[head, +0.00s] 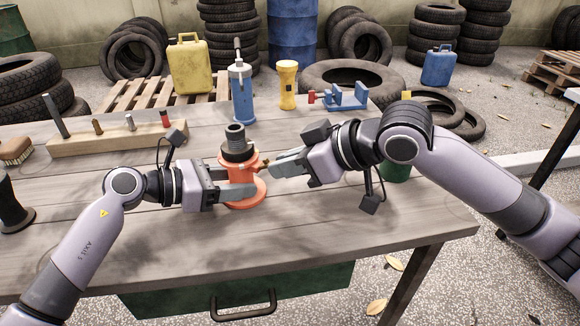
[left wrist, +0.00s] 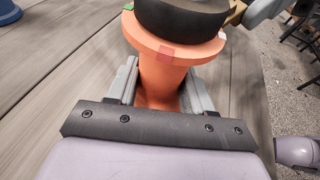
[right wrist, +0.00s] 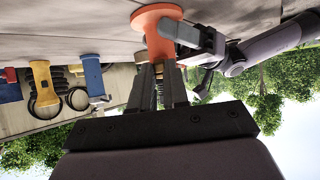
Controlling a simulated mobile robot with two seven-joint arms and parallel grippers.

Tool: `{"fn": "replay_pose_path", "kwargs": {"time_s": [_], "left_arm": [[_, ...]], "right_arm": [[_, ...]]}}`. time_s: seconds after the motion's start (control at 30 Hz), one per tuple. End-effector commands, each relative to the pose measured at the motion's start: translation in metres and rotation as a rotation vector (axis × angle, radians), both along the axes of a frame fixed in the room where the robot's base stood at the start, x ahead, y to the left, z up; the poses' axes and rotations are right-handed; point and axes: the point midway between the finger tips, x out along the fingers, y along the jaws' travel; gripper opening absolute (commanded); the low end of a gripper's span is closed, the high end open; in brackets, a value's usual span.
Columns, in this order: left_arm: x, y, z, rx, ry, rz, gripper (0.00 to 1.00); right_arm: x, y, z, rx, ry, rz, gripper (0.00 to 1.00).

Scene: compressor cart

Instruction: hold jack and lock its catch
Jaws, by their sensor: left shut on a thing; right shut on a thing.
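The orange jack (head: 241,173) stands upright on the table, with a black collar and a grey threaded screw on top. My left gripper (head: 240,190) is shut around its body from the left, with one finger on each side in the left wrist view (left wrist: 162,88). A small brass-coloured catch (head: 263,165) sticks out from the right of the jack's upper flange; it also shows in the left wrist view (left wrist: 236,13). My right gripper (head: 274,168) is shut on the catch. The fingertips largely hide it. A red mark (left wrist: 167,53) shows on the flange.
A wooden block with pegs (head: 120,136) lies at the left rear of the table. A blue bottle jack (head: 241,95), yellow flashlight (head: 287,85) and blue vise (head: 347,98) stand at the back. A green can (head: 396,172) is behind my right arm.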

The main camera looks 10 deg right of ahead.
Motion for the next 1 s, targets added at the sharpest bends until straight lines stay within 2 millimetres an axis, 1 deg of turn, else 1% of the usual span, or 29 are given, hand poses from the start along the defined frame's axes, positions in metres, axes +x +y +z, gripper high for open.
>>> {"fn": "replay_pose_path", "kwargs": {"time_s": [0.03,0.1,0.5,1.0], "left_arm": [[0.000,-0.001,0.000,0.000,0.000,-0.002,0.34],[-0.001,-0.001,0.000,0.000,0.000,-0.002,0.34],[-0.001,-0.001,0.000,-0.001,0.000,-0.003,0.34],[-0.001,-0.001,0.000,-0.001,0.000,-0.004,0.34]], "right_arm": [[0.002,0.003,0.005,-0.032,0.020,0.001,0.00],[0.003,0.004,0.009,-0.080,0.060,0.000,0.00],[0.013,0.017,0.025,-0.381,0.297,-0.001,0.00],[0.025,0.032,0.034,-0.660,0.516,-0.001,0.00]]}}
